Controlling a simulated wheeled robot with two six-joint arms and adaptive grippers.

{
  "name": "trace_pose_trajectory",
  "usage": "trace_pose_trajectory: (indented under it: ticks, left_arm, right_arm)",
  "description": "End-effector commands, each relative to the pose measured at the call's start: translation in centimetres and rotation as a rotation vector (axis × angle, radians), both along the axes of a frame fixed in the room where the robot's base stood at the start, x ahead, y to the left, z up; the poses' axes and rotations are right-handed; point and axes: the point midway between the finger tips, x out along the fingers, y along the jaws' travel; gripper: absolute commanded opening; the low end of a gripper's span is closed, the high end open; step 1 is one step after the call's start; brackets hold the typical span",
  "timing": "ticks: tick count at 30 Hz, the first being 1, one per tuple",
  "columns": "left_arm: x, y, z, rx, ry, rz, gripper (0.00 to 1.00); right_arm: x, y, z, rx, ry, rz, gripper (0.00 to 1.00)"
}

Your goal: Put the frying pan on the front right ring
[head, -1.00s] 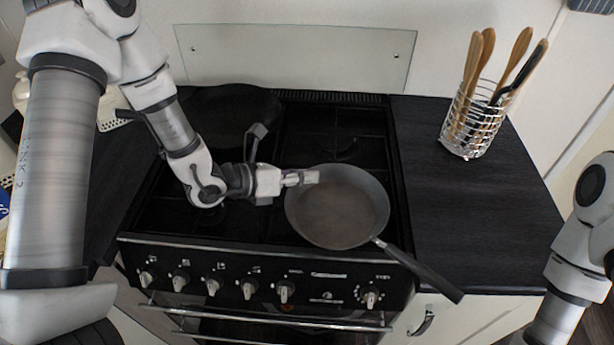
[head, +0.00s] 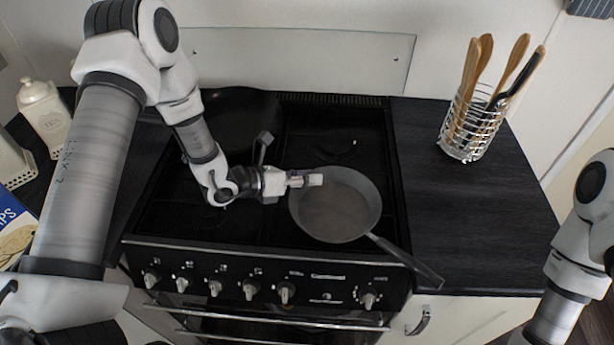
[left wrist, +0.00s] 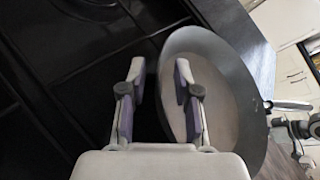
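The dark grey frying pan (head: 336,212) is upright over the front right part of the black hob (head: 232,225). Its handle (head: 407,262) points towards the front right, past the hob's front edge. The ring beneath it is hidden. My left gripper (head: 313,180) is at the pan's left rim. In the left wrist view its fingers (left wrist: 160,85) stand apart on either side of the pan's rim (left wrist: 164,60), with visible gaps, so it looks open. The right finger is over the pan's inside. My right gripper is out of view; only the right arm shows.
A wire holder with wooden utensils (head: 472,125) stands on the dark worktop (head: 450,205) right of the hob. A glass splashback (head: 300,62) rises behind. Knobs (head: 285,292) line the cooker front. A lidded white jar (head: 43,108) and a blue packet (head: 15,232) are at the left.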

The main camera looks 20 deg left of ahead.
Motion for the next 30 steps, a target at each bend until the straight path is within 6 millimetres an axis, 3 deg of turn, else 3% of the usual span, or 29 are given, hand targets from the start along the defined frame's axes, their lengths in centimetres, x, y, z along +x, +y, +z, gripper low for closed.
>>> trace_pose_trajectory:
  ticks: [10, 21, 30]
  left_arm:
    - [-0.5, 0.8, 0.6, -0.002, 0.002, 0.006, 0.31]
    - [-5.6, 5.7, 3.6, -0.007, -0.002, 0.009, 0.31]
    - [-7.9, 7.7, 4.7, -0.002, 0.0, 0.002, 0.31]
  right_arm:
    - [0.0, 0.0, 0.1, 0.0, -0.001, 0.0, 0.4]
    - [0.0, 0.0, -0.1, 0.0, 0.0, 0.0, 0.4]
    - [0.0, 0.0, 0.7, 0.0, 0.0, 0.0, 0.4]
